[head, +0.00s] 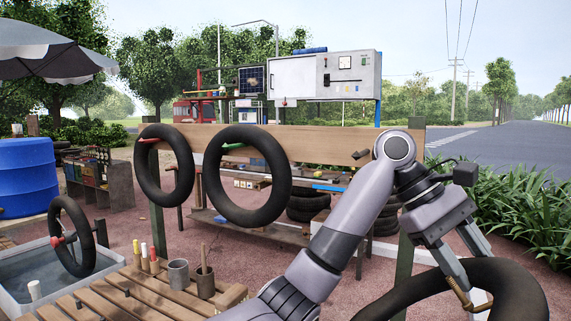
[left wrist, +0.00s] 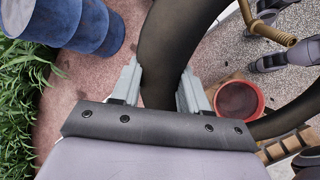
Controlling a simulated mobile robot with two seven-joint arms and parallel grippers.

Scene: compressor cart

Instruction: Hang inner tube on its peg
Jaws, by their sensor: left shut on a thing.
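A black inner tube (head: 522,283) with a brass valve stem (head: 459,291) is at the lower right of the head view, partly cut off by the frame. My left gripper (head: 470,266) is shut on this tube. In the left wrist view the tube (left wrist: 168,45) passes between the two fingers, with the brass stem (left wrist: 272,30) to the right. A wooden board (head: 310,143) stands behind. A dark peg (head: 362,154) shows at its right part, next to my arm, and is bare. The held tube is below and right of this peg, apart from it. My right gripper is not in view.
Two tubes hang on the board, one on a red peg (head: 149,140), one (head: 250,208) on a green peg (head: 232,147). Another tube (head: 73,262) stands at a water basin (head: 30,262). A slatted table (head: 150,296) holds cups. A red bucket (left wrist: 240,98) shows below.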

